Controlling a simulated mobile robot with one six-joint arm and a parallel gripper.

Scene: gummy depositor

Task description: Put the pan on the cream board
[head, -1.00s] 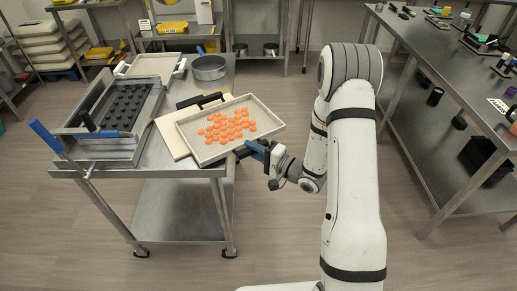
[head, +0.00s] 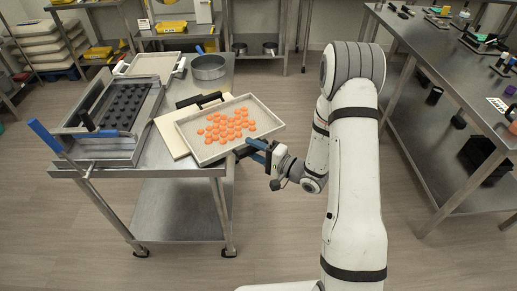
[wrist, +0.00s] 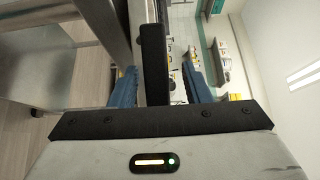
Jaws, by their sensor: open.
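The pan (head: 187,137) is a pale rectangular tray with black handles and many orange gummies in it. It lies over the right part of the cream board (head: 172,136), and its right end reaches past the cart's edge. I cannot tell whether it lies flat on the board. My gripper (head: 256,151) is at the pan's near right side, by the near black handle. In the wrist view, that handle (wrist: 154,62) stands between the two blue fingers of my open gripper (wrist: 157,88), with gaps on both sides. The far black handle (head: 200,100) shows behind the pan.
A blue-handled tool (head: 46,136) sticks out at left. A long steel table (head: 440,75) stands at right; the floor between is clear.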

